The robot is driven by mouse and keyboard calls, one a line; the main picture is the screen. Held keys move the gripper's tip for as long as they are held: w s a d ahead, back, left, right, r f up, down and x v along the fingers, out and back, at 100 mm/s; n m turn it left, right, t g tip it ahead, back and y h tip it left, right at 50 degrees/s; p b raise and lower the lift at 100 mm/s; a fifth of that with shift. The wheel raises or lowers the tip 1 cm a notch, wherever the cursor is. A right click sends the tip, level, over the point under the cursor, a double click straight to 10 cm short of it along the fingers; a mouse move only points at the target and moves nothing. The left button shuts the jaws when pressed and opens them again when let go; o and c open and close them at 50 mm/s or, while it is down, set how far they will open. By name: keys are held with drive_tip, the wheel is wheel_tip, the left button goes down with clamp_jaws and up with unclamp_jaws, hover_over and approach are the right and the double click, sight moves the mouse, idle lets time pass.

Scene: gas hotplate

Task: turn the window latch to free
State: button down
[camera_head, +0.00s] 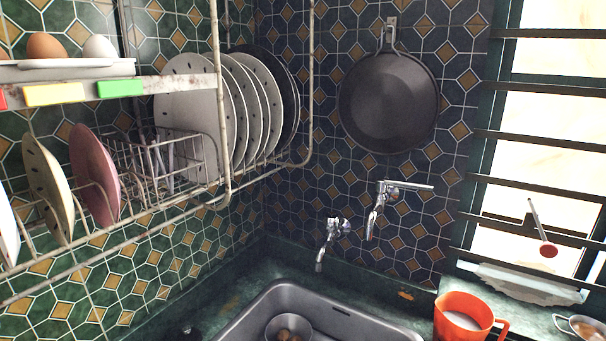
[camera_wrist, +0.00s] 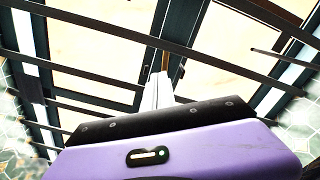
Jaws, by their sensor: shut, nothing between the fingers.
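The window (camera_head: 541,120) is at the right in the head view, behind dark horizontal bars. In the wrist view its dark frame (camera_wrist: 182,30) and pale panes fill the upper part, with bars crossing at a slant. My gripper (camera_wrist: 160,78) shows only in the wrist view. Its pale fingers are together and empty, pointing up towards the frame upright between two panes. A small brownish strip, possibly part of the latch, shows by the fingertips. I cannot make out the latch clearly, its position, or whether the fingers touch it. My purple wrist housing hides the lower part.
An orange jug (camera_head: 462,318) stands right of the sink (camera_head: 262,306). Two taps (camera_head: 383,205) and a hanging black pan (camera_head: 389,103) are on the tiled wall. A dish rack (camera_head: 225,185) with plates hangs left. A thin rod with a red end (camera_head: 548,250) shows by the bars.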

drive_tip(key=shift+w+a+r+b, duration=0.15)
drive_tip(key=shift+a+r+b, duration=0.15)
drive_tip(key=shift+b, duration=0.2)
drive_tip(key=shift+d+f, duration=0.1)
drive_tip(key=shift+f, duration=0.05)
drive_tip(key=v, duration=0.6)
drive_tip(key=shift+s+d+f, duration=0.2)
drive_tip(key=shift+d+f, duration=0.05)
drive_tip(key=shift+f, duration=0.2)
